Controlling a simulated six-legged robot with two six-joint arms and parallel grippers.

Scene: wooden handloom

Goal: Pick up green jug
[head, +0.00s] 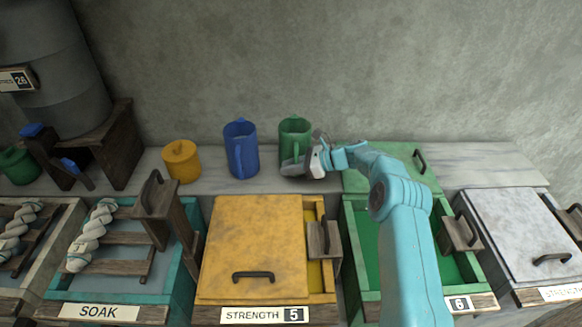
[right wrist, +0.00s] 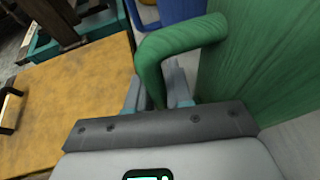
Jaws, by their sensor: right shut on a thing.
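The green jug (head: 295,135) stands upright on the grey ledge against the wall, right of the blue jug. In the right wrist view the jug's green body (right wrist: 265,50) fills the right side, and its curved handle (right wrist: 165,50) comes down between my fingers. My right gripper (head: 297,166) is at the lower front of the jug. It is shut on the jug's handle, and the fingertips (right wrist: 165,92) are partly hidden behind the handle. My left gripper is not in view.
Below are a yellow-lidded vat (head: 252,245), a green vat (head: 365,240) and a grey-lidded vat (head: 520,235). The wall is close behind.

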